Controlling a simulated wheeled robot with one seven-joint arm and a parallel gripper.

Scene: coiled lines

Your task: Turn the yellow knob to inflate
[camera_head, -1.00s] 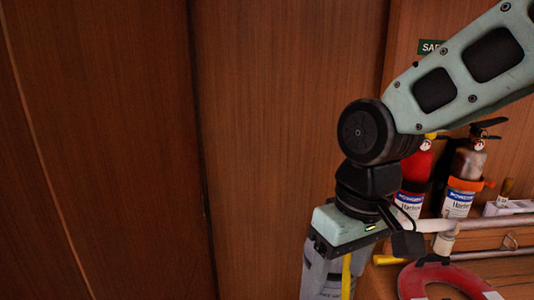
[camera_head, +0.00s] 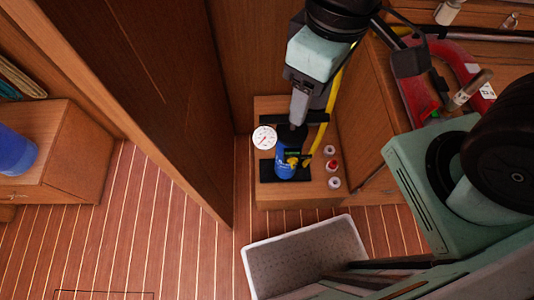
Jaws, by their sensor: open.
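The yellow knob (camera_head: 293,161) is small and sits on a blue cylinder (camera_head: 284,168) on a low wooden stand. A round white gauge (camera_head: 264,138) is to the left of the cylinder. A yellow hose (camera_head: 326,125) runs up from beside the knob and behind my arm. My gripper (camera_head: 298,122) points down just above the cylinder's top, apart from the knob as far as I can see. It is open, though its fingertips are hard to make out against the dark parts there. I cannot tell whether they touch the cylinder.
The wooden stand (camera_head: 300,197) holds several small round fittings on its right. A pale open crate (camera_head: 255,262) stands on the floor in front. A wooden door panel (camera_head: 165,95) rises on the left; a red ring (camera_head: 452,62) lies on the right counter.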

